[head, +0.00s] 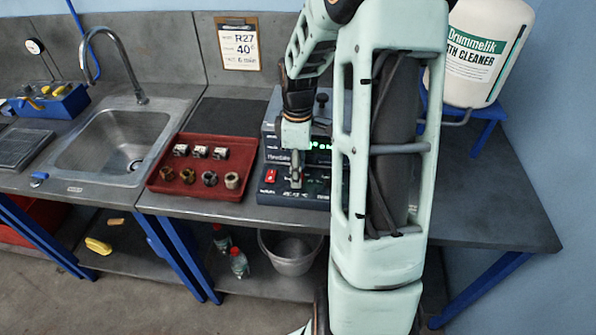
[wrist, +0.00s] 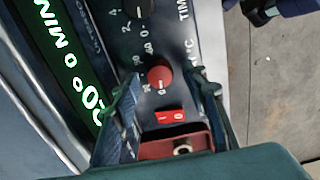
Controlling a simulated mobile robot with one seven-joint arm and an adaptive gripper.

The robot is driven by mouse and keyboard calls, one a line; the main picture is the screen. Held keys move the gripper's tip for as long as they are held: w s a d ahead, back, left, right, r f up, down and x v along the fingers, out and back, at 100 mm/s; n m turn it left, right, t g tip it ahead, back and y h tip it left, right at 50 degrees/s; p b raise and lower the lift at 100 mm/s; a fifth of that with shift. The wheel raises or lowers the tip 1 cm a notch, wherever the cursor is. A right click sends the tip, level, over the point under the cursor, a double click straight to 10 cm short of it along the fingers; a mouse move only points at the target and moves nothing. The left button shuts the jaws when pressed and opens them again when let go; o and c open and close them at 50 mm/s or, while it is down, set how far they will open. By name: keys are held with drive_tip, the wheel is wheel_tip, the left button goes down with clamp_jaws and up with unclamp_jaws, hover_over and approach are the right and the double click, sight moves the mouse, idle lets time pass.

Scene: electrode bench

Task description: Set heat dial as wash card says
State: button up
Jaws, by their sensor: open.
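The wash card (head: 239,42) hangs on a clipboard at the back wall; it shows R27, 40° and what looks like 6 min. The cleaning unit's dark front panel (head: 278,198) lies under my gripper (head: 296,182). In the wrist view, the red heat dial (wrist: 160,77) has a °C scale around it. My open gripper (wrist: 162,84) has one finger on each side of the dial; I cannot tell whether they touch it. The dial's pointer is too small to read surely. The green display (wrist: 75,80) appears to read 20° and 0 MIN.
A black time knob (wrist: 138,12) and a red rocker switch (wrist: 170,116) flank the dial. A red tray (head: 160,187) with several small parts stands left of the unit, beside the sink (head: 110,145). A white cleaner jug (head: 485,55) stands at right.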

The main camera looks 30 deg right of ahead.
drive_tip(key=shift+f, duration=0.6)
clamp_jaws()
